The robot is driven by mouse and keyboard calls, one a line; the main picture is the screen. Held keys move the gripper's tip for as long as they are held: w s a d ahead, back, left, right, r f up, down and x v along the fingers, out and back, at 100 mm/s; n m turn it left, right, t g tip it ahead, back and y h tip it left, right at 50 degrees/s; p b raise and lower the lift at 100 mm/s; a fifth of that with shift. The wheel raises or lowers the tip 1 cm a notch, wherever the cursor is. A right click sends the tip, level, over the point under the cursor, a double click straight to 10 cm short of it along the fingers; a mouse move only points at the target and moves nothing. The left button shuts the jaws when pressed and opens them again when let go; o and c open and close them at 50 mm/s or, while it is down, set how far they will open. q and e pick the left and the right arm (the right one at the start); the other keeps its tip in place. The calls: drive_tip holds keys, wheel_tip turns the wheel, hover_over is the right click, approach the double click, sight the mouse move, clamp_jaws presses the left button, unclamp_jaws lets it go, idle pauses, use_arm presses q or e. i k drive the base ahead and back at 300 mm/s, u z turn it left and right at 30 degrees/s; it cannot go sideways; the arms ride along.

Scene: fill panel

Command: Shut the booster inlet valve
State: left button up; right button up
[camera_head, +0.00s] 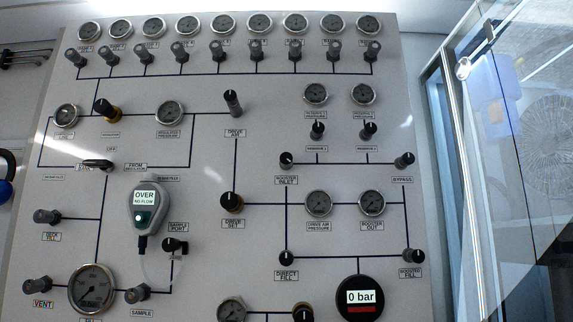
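The booster inlet valve is a small black knob (286,160) in the middle right of the grey panel (255,280) in the head view. Its label (286,181) reads BOOSTER INLET and sits just below it. The knob stands on a dark printed line that runs right to the bypass knob (404,160). I cannot tell from its small size whether it is open or shut. Neither of my grippers shows in this view, and nothing touches the knob.
Drive set (229,201) and direct fill (286,257) knobs are nearby, with the drive air pressure gauge (319,204) below right. A handheld meter (147,207) reading OVER NO FLOW hangs at left. A glass-like pane (515,130) stands right of the panel.

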sight(285, 159)
drive_tip(key=z, duration=2.15)
drive_tip(key=k, duration=0.9)
drive_tip(key=u, duration=1.7)
drive_tip(key=i, duration=0.5)
drive_tip(key=z, duration=0.05)
